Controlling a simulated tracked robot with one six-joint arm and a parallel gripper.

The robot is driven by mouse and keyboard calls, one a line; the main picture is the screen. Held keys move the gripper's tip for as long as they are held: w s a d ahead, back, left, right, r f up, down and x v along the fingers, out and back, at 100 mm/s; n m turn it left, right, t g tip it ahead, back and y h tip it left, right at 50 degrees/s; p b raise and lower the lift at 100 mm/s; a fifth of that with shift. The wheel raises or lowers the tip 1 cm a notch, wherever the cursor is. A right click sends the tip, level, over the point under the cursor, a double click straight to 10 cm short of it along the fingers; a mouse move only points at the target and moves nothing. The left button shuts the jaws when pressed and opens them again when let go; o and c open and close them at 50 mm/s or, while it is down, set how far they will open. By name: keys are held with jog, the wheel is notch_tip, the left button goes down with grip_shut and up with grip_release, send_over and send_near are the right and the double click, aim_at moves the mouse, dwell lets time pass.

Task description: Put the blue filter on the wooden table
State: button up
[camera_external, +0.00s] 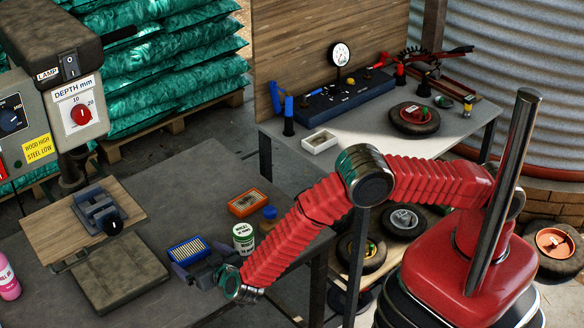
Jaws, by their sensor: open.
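The wooden table (48,238) is a brown board on the drill press at left, raised above the metal base. A grey-blue vise (99,208) with a black knob sits on it.
An orange-framed block (248,203), a blue-capped container (269,213) and a white-and-green tin (243,238) stand right of the filter. The drill press head (50,112) overhangs the wooden table. A pink bottle (8,278) stands at far left. The bench behind the filter is clear.

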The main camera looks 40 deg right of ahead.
aim_at(192, 254)
jog(key=shift+w, duration=0.1)
jog(key=shift+x, duration=2.55)
jog(key=shift+f, duration=0.1)
jog(key=shift+c, duration=0.5)
jog(key=c, duration=0.9)
jog(key=shift+c, duration=0.2)
notch_tip(192, 254, up, 10)
jog(key=shift+r, duration=0.1)
